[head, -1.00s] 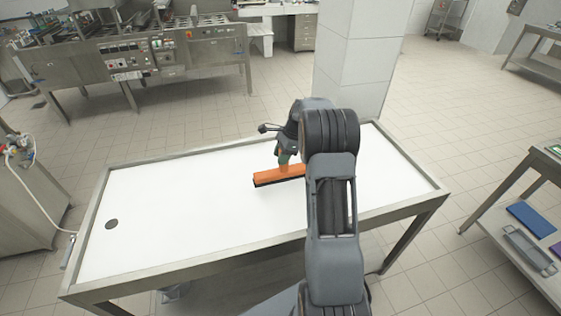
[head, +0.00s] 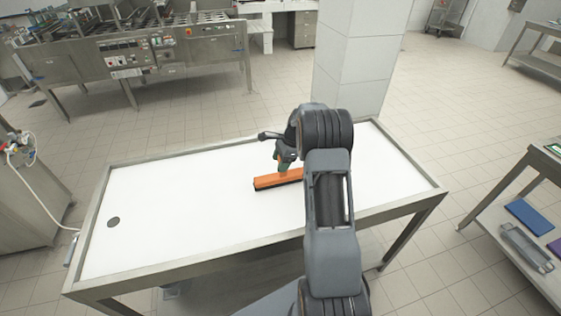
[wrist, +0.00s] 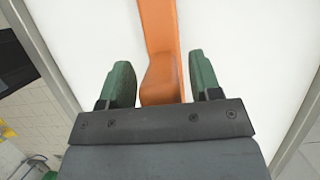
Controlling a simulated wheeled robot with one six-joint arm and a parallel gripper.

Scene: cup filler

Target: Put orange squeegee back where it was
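The orange squeegee (head: 272,181) is on the white top of the metal-framed table (head: 180,199), right of its middle, its long bar running left to right. My gripper (head: 284,161) is at its handle, above the bar. In the wrist view the orange handle (wrist: 160,82) comes down between the two green fingers of my gripper (wrist: 161,78). A narrow white gap shows on each side of the handle, so the fingers look open around it. The squeegee's right end is hidden behind my arm in the head view.
The table has a raised rim and a dark round hole (head: 113,222) at its left end. The left half of the tabletop is clear. A white pillar (head: 358,60) stands behind the table.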

